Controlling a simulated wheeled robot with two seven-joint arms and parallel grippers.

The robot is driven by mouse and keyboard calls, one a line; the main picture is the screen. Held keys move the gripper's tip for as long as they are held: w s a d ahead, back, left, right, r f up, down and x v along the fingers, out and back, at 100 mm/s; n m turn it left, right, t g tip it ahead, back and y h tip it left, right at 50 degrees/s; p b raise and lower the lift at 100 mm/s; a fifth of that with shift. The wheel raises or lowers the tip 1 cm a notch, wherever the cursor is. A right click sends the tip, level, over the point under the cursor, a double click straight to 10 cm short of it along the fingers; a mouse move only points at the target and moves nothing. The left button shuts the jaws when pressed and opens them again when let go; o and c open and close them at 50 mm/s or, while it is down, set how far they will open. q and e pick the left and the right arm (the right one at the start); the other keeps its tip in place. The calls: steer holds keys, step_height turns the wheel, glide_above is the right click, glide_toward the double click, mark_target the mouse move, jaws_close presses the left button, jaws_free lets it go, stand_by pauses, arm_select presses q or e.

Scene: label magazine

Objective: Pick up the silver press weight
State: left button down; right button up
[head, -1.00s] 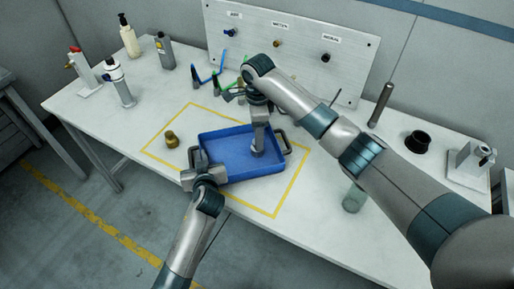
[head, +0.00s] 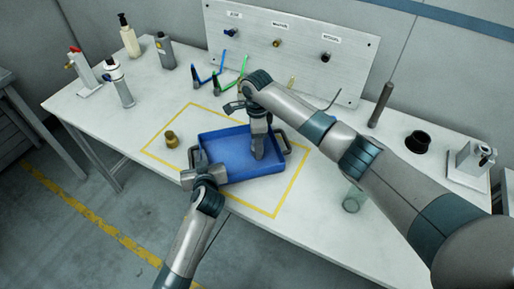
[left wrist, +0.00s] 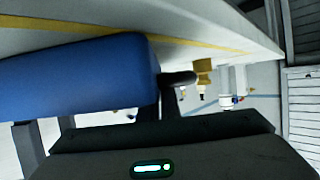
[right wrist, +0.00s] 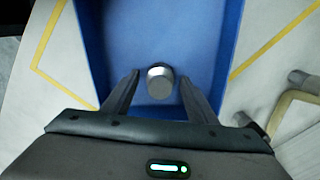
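The silver press weight (right wrist: 160,82) is a short metal cylinder standing inside the blue tray (right wrist: 110,20). My right gripper (right wrist: 160,78) is open, its fingers on either side of the weight with a gap on each side. In the head view the right gripper (head: 258,155) points down into the tray (head: 230,134) and hides the weight. My left gripper (head: 196,160) is at the tray's left end and appears shut on the handle there, which is mostly hidden. In the left wrist view the tray wall (left wrist: 80,70) is close by.
A brass weight (head: 172,139) stands left of the tray, inside the yellow outline. Several bottles and dispensers stand at the back left. A clear jar (head: 353,200) and black cup (head: 418,141) are to the right.

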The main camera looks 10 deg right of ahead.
steer(key=c, duration=1.2)
steer(key=shift+o, duration=0.2)
steer(key=shift+r, duration=0.15)
step_height(320, 180, up, 10)
steer(key=shift+f, duration=0.1)
arm_select(q)
steer(key=c, duration=1.9)
jaws_free()
